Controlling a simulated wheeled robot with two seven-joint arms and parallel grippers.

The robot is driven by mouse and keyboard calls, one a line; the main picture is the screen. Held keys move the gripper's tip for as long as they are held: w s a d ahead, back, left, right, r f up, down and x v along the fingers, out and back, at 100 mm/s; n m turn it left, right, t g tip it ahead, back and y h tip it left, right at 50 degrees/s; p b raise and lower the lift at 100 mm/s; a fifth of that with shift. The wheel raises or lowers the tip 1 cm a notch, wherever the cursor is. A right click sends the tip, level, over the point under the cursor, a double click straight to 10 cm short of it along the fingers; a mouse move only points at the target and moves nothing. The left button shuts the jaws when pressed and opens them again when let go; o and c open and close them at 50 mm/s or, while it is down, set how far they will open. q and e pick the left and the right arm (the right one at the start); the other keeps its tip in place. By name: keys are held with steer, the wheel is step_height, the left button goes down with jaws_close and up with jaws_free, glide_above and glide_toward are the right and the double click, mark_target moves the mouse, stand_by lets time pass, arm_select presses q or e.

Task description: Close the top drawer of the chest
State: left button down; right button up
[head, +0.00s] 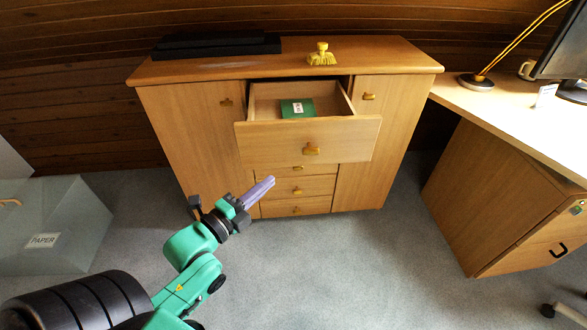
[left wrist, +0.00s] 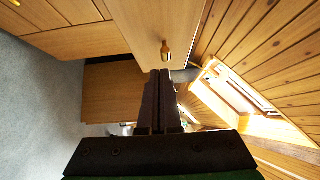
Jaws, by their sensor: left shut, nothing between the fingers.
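The wooden chest (head: 190,130) stands against the wall in the head view. Its top drawer (head: 345,139) is pulled out, with a small yellow knob (head: 311,149) on its front. A green box with a white label (head: 297,108) lies inside it. My left gripper (head: 268,184) is shut and empty, in front of the chest, below and left of the drawer knob in the picture. In the left wrist view the shut fingers (left wrist: 162,75) point toward a wooden front with a knob (left wrist: 165,50). I cannot tell the gap between them. My right gripper is not in view.
Lower drawers (head: 296,188) look shut. A desk (head: 510,110) stands at right, a grey paper box (head: 60,225) at left. The carpet in front is mostly clear.

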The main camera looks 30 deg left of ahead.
arm_select(q)
steer(key=x, duration=0.3)
steer(key=a+x, duration=0.1)
steer(key=x, duration=0.3)
steer(key=a+x, duration=0.1)
steer(key=x, duration=0.3)
steer(key=shift+w+a, duration=0.1)
steer(key=shift+w, duration=0.2)
steer(key=shift+w+a, duration=0.2)
steer(key=shift+w, duration=0.15)
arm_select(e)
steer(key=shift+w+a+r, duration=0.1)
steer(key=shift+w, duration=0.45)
arm_select(q)
steer(key=shift+a, duration=0.1)
